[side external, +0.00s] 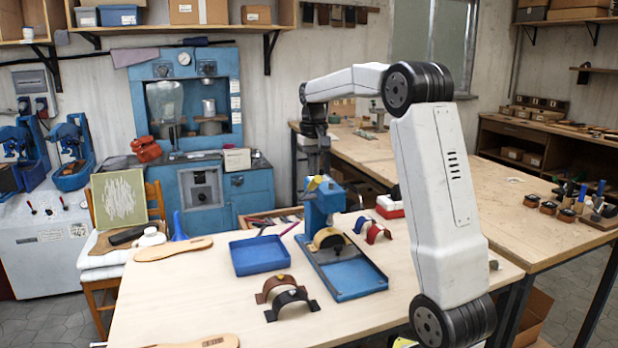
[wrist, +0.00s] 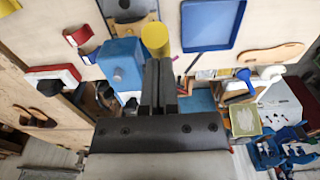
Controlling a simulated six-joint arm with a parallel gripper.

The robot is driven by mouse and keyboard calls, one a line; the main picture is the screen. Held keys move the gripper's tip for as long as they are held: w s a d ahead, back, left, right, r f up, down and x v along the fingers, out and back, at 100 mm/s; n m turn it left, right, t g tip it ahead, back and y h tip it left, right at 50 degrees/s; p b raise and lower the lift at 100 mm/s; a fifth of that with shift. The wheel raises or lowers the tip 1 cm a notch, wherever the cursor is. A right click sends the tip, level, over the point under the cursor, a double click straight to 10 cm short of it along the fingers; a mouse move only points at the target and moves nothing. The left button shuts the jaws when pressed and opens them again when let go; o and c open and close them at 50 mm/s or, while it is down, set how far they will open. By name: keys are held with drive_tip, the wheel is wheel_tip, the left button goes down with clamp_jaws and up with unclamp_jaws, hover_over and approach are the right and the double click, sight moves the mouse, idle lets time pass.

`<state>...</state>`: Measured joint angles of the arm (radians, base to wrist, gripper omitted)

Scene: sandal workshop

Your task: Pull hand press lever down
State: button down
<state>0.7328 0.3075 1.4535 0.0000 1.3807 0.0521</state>
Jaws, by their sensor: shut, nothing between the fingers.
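The blue hand press (side external: 322,207) stands on the light wooden table, with a flat blue bed (side external: 356,278) in front and a curved strap (side external: 327,237) under its head. Its lever has a yellow end (side external: 314,183) near the top of the press; in the wrist view this yellow end (wrist: 155,37) is a round cylinder beside the blue press body (wrist: 121,62). My gripper (side external: 321,172) points down just above the press top. In the wrist view its dark fingers (wrist: 159,64) are shut and empty, their tips close by the yellow end. I cannot tell whether they touch it.
A blue tray (side external: 259,273) lies left of the press. Brown and black straps (side external: 291,296) stand in front, red and blue straps (side external: 373,230) to the right. A red and white box (side external: 390,206) sits behind them. The table's front left is mostly clear.

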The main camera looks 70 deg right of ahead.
drive_tip(key=shift+w+d+r, duration=0.15)
drive_tip(key=shift+r, duration=0.65)
drive_tip(key=shift+w+d+r, duration=0.15)
drive_tip(key=shift+r, duration=0.6)
drive_tip(key=w+a+f+n, duration=0.2)
drive_tip(key=w+a+f, duration=0.1)
drive_tip(key=a+f, duration=0.5)
drive_tip(key=s+a+f+n+t, duration=0.1)
drive_tip(key=s+a+f+n, duration=0.2)
drive_tip(key=s+a+f, duration=0.2)
drive_tip(key=s+a+f+n+t, duration=0.1)
drive_tip(key=s+a+f+n, duration=0.3)
drive_tip(key=a+f, duration=0.6)
drive_tip(key=s+a, duration=0.1)
drive_tip(key=a, duration=0.7)
drive_tip(key=shift+a+f+t, duration=0.3)
drive_tip(key=shift+a+f, duration=0.05)
drive_tip(key=shift+f, duration=0.05)
